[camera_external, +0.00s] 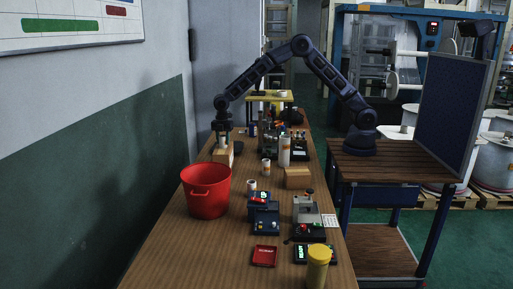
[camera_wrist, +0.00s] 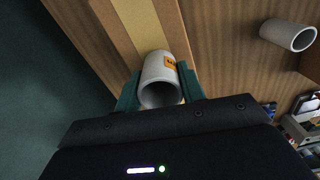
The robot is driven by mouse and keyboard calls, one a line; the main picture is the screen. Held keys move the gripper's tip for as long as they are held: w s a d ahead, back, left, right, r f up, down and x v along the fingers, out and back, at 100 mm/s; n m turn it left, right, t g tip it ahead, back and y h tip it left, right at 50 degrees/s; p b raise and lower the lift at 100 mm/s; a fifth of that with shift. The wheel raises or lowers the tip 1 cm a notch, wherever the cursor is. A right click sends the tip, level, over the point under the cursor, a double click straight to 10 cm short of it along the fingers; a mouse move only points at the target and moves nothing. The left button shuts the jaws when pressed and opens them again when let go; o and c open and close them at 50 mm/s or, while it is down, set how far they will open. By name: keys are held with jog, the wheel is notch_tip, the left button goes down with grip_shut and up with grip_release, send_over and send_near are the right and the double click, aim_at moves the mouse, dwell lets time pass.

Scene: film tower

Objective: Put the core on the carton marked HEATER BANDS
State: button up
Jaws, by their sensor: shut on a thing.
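My gripper (camera_wrist: 160,92) is shut on a pale grey hollow core (camera_wrist: 158,70) with an orange label. Its green fingers grip the core from both sides. Behind the core in the wrist view is a tan carton (camera_wrist: 108,15) with a lighter tape strip. In the external view my gripper (camera_external: 222,131) is over this carton (camera_external: 221,155), left of the table's middle by the wall. I cannot tell whether the core touches the carton. A second carton (camera_external: 297,178) stands further right. No carton marking is legible, so I cannot tell which says HEATER BANDS.
Another pale core (camera_wrist: 288,34) stands on the wooden table (camera_external: 165,255); it may be the one in mid-table (camera_external: 266,167). A red bucket (camera_external: 207,196) stands nearer the camera. Bottles (camera_external: 284,150) and small devices (camera_external: 264,217) crowd the table to the right.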

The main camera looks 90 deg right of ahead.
jog(key=o, duration=1)
jog(key=shift+c, duration=0.2)
notch_tip(320, 180, up, 12)
jog(key=s+d+r+m+t, duration=0.1)
jog(key=s+d+r+m, duration=0.3)
jog(key=s+r, duration=0.85)
jog(key=s+d+r+m+t, duration=0.1)
jog(key=s+d+r+m, duration=0.15)
jog(key=s, duration=0.65)
jog(key=s+d+r+m+t, duration=0.1)
jog(key=s+d+r+m, duration=0.15)
jog(key=s, duration=0.65)
jog(key=s+d+r+m, duration=0.2)
jog(key=s+r+m, duration=0.15)
jog(key=s, duration=0.55)
jog(key=s+d+f+m, duration=0.1)
jog(key=s+f+m, duration=0.1)
jog(key=s, duration=0.5)
jog(key=s+d+f+m+t, duration=0.1)
jog(key=s+f+m, duration=0.1)
jog(key=s, duration=0.6)
jog(key=shift+s+f+t, duration=0.15)
jog(key=shift+s+t, duration=0.15)
